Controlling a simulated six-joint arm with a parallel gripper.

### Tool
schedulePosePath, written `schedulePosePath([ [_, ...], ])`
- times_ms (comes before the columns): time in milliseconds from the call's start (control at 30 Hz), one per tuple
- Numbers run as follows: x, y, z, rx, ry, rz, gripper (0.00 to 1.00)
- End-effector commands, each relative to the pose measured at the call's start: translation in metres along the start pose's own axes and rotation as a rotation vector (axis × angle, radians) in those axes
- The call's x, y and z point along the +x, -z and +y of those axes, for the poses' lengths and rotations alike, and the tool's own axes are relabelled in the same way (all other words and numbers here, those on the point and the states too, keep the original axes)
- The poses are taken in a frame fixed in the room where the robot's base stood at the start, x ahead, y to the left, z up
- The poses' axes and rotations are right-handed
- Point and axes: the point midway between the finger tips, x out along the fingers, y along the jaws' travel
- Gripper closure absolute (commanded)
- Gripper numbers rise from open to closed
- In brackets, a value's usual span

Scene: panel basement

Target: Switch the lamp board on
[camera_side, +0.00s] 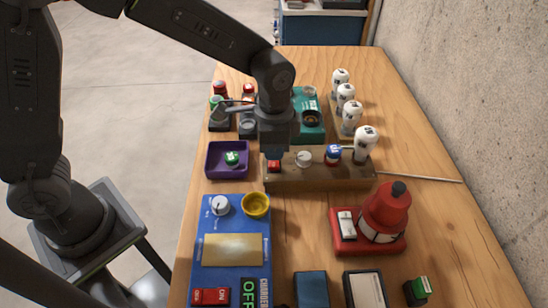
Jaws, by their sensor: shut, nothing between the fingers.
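A brown wooden board (335,181) lies across the middle of the table and looks like the lamp board. It carries a red switch (274,166) at its left end, a white knob (304,158), a blue-and-white knob (333,154) and a white lamp bulb (365,142) at its right end. The bulb shows no clear glow. My gripper (275,153) points down just above or behind the red switch and is shut and empty. I cannot tell whether it touches the switch. The gripper hides part of the board's left end.
Several white bulbs (346,95) stand behind, near a teal box (312,128). A purple tray (213,172) with a green button is at left. A blue charger panel (205,258) and a red lantern-like device (384,214) stand in front. A thin rod (425,179) extends right.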

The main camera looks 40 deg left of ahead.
Motion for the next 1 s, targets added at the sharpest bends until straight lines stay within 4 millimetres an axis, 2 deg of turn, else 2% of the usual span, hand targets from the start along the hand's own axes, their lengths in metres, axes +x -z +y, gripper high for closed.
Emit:
schedulePosePath([
  [1000, 0.015, 0.0, 0.0, 0.0, -0.001, -0.002, 1.0],
])
